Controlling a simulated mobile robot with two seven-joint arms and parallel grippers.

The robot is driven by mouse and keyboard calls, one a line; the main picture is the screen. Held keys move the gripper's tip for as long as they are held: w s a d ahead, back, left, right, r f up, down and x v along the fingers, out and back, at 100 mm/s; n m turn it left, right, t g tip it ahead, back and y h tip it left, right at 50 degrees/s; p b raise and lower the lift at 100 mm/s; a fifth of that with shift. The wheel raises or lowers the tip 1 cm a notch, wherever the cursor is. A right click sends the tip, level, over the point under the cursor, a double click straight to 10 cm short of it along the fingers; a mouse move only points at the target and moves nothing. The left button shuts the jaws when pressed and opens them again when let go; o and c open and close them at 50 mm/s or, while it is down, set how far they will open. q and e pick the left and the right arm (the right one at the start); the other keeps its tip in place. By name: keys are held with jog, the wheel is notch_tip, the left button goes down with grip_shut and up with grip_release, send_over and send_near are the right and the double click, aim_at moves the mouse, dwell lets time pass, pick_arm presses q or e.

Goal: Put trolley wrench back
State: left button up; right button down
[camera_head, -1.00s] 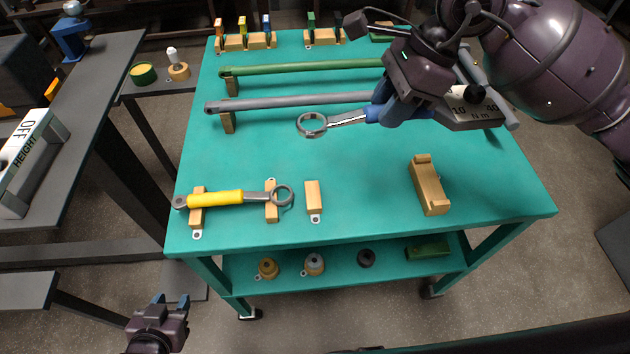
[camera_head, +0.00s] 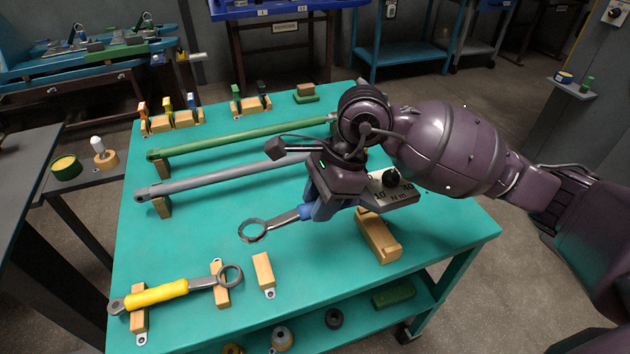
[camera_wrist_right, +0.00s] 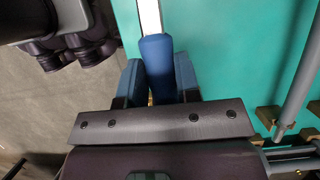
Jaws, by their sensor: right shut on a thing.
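A wrench with a blue handle, metal shaft (camera_head: 284,218) and ring head is in my right gripper (camera_head: 318,204). The gripper is shut on its handle, and the ring points left over the teal trolley top (camera_head: 200,245). The right wrist view shows the blue handle (camera_wrist_right: 157,60) between the fingers (camera_wrist_right: 158,78). A small wooden block (camera_head: 263,270) lies just in front of the ring. A notched wooden cradle (camera_head: 375,236) sits right of it, partly behind my gripper and the dial device. Whether the wrench is clear of the top is hard to tell. My left gripper is out of view.
A yellow-handled wrench (camera_head: 155,295) lies on two wooden blocks at front left. A grey bar (camera_head: 215,182) and a green bar (camera_head: 230,138) lie behind the held wrench. Small coloured tools stand in wooden racks (camera_head: 174,120) at the back. The middle left top is clear.

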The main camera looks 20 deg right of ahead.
notch_tip(320, 180, down, 10)
jog(key=shift+r+b, duration=0.1)
jog(key=shift+b, duration=0.55)
jog(key=shift+f, duration=0.7)
jog(key=c, duration=0.8)
grip_release()
